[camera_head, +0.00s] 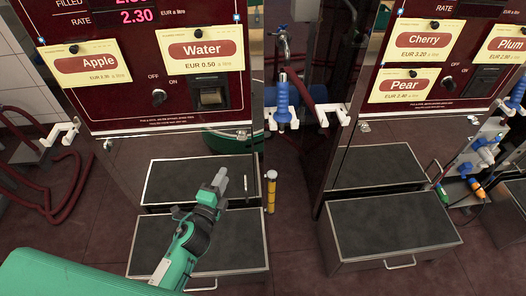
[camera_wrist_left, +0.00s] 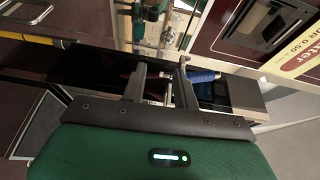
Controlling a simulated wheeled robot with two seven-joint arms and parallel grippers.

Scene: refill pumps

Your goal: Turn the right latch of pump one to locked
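Pump one (camera_head: 170,115) is the dark red cabinet on the left, with Apple and Water labels. Its right latch (camera_head: 243,134) is a small metal piece near the lower right edge of the front panel; its position is too small to read. Its left latch (camera_head: 108,144) sits near the lower left edge. My left gripper (camera_head: 221,178) is below and left of the right latch, apart from it, in front of the lower black panel. In the wrist view, the two fingers of my left gripper (camera_wrist_left: 161,75) are apart with nothing clearly held. My right gripper is out of view.
A blue-handled nozzle (camera_head: 283,100) hangs in a white holder right of pump one. A yellow and black cylinder (camera_head: 271,192) stands below it. A dark step box (camera_head: 238,255) projects below pump one. Pump two (camera_head: 430,110) stands at right with its own step box (camera_head: 392,225).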

